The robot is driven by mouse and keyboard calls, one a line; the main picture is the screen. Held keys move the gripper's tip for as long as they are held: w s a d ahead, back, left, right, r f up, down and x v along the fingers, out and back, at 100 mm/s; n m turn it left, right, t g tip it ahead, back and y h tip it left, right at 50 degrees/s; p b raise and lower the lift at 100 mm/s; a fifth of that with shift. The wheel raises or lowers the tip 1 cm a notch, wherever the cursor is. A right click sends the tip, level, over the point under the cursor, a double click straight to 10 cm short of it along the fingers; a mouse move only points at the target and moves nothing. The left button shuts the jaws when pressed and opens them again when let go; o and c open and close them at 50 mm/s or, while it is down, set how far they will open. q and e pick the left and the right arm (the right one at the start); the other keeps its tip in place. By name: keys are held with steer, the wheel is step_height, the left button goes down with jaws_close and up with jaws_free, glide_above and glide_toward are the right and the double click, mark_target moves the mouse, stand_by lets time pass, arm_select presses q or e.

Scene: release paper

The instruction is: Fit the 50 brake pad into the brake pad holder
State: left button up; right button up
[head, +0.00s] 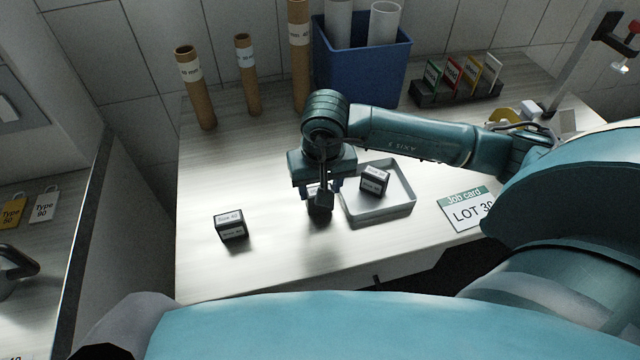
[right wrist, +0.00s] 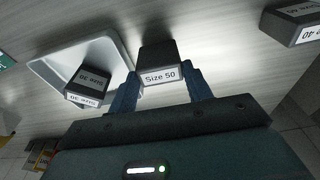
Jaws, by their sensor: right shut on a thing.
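My right gripper (head: 322,190) is shut on a dark block, the brake pad, with a white label reading "Size 50" (right wrist: 160,75). In the right wrist view the pad sits between the two blue fingers, its label facing the camera. In the head view the gripper and arm hide most of it, just left of the grey tray. I cannot tell whether it touches the table. I cannot make out for sure which thing is the brake pad holder. My left gripper is not in view.
A shallow grey tray (head: 382,214) holds a "Size 30" block (head: 374,180). A "Size 40" block (head: 230,225) stands on the table to the left. Cardboard tubes (head: 196,88), a blue bin (head: 362,75) and a card rack (head: 457,92) line the back. A job card (head: 465,210) lies at right.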

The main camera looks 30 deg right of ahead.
steer(key=shift+f, duration=0.45)
steer(key=o, duration=0.6)
steer(key=shift+f+b, duration=0.1)
steer(key=shift+b, duration=0.2)
steer(key=o, duration=0.5)
